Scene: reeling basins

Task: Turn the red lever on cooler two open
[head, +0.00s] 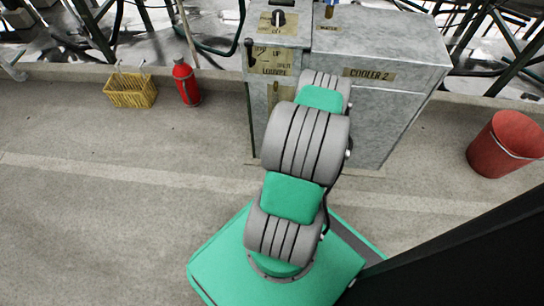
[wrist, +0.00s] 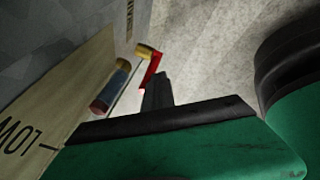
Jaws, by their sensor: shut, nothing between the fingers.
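Cooler two (head: 410,60) is a grey metal cabinet with a "COOLER 2" label, behind my arm in the head view. In the wrist view a small red lever (wrist: 153,70) stands out from a brass end piece, near the cabinet face. My gripper (wrist: 157,92) shows there as a dark narrow fingertip, shut and empty. Its tip is right beside the lever's lower end; I cannot tell whether they touch. In the head view my arm hides both the gripper and the red lever.
A black-handled lever (head: 250,52) is on the control box. A yellow basket (head: 131,91), red extinguisher (head: 186,83) and red bucket (head: 507,145) stand on the floor.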

